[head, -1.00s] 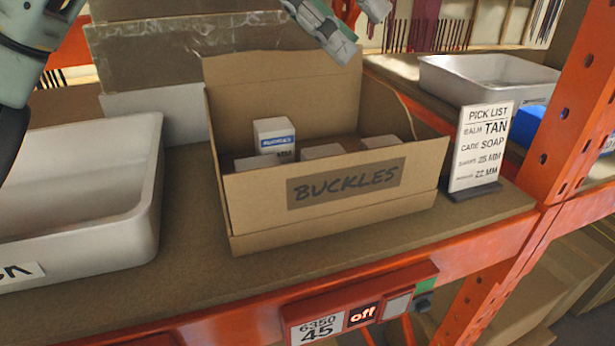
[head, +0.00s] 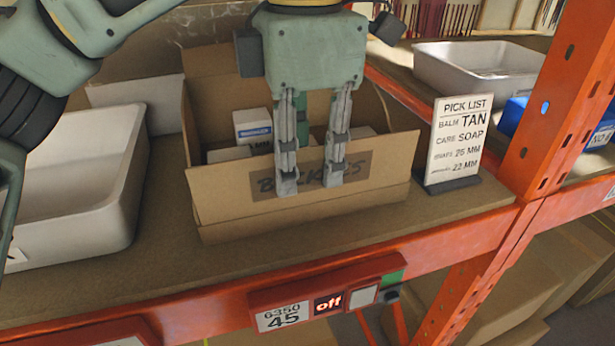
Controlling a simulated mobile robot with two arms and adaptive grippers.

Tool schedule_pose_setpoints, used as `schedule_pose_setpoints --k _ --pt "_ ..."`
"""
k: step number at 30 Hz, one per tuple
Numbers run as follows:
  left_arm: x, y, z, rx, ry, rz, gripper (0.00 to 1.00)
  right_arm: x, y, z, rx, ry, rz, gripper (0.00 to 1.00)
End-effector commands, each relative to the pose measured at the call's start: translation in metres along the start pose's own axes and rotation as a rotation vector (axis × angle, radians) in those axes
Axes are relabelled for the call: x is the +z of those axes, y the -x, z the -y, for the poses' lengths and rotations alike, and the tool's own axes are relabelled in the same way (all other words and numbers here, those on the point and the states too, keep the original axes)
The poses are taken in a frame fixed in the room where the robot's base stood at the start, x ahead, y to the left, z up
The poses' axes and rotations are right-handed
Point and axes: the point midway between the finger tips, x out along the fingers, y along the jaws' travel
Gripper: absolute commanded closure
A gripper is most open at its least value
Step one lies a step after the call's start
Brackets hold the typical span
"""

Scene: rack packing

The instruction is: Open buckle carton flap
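The brown buckle carton (head: 225,200) stands on the shelf in the middle of the head view. Its top is open, and small white boxes (head: 252,126) show inside. Its front panel leans outward and bears a dark "BUCKLES" label (head: 360,165), partly covered by my fingers. My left gripper (head: 311,187) points down over the carton, with its two fingers apart and nothing seen between them. The fingertips overlap the front panel in the picture; I cannot tell whether they touch it. The gripper body hides much of the carton's back and inside. My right gripper is not in view.
A white tray (head: 110,190) stands left of the carton. A pick list sign (head: 457,140) stands close to its right. A grey metal tray (head: 475,75) lies behind the sign. An orange rack post (head: 560,100) rises at right, and an orange beam (head: 440,255) edges the shelf.

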Motion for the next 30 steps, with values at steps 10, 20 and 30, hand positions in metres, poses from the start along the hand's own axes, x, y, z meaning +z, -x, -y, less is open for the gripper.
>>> schedule_pose_setpoints --k 10,20,30 --pt "0.0 -0.034 0.0 0.0 0.001 0.003 0.78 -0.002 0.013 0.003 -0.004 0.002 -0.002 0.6" --pt "0.0 -0.036 0.0 -0.001 0.001 0.004 0.84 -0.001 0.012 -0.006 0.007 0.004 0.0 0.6" --pt "0.0 -0.036 0.0 0.0 0.001 0.005 1.0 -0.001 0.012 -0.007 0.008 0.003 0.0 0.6"
